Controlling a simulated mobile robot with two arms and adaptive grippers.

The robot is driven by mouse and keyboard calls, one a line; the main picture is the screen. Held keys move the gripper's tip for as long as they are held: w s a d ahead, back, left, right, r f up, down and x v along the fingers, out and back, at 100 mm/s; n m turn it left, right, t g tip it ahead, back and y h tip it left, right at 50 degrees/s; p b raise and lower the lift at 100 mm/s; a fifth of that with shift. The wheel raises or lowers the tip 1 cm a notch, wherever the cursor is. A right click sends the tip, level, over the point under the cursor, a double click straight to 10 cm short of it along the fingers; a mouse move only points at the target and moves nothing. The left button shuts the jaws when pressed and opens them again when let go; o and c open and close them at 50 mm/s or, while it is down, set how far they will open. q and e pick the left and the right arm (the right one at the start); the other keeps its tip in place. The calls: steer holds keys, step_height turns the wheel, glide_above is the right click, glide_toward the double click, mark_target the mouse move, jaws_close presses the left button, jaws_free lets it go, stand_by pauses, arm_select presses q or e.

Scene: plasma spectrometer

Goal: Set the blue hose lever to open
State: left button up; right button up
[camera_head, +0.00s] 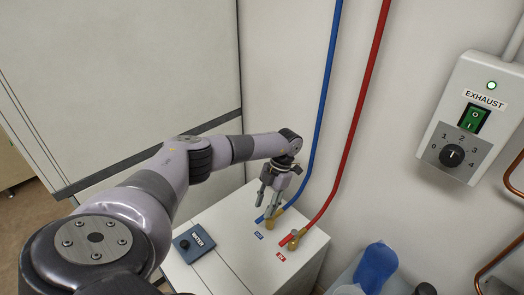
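The blue hose (325,95) runs down the wall to a brass valve on top of the white box. Its blue lever (260,219) shows just below my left gripper and points to the left, away from the hose. My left gripper (267,203) hangs down over this valve with its fingers apart, close to the lever. Whether a finger touches the lever I cannot tell. The gripper hides part of the valve. My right gripper is not in view.
Beside it, the red hose (352,130) ends at a second brass valve with a red lever (286,240). A dark blue device (193,244) lies on the white box (232,258). An exhaust control box (470,115) hangs on the right wall. Blue and white items stand at lower right.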

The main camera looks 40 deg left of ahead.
arm_select(q)
steer(key=v, duration=0.8)
steer(key=shift+r, duration=0.3)
steer(key=shift+a, duration=0.1)
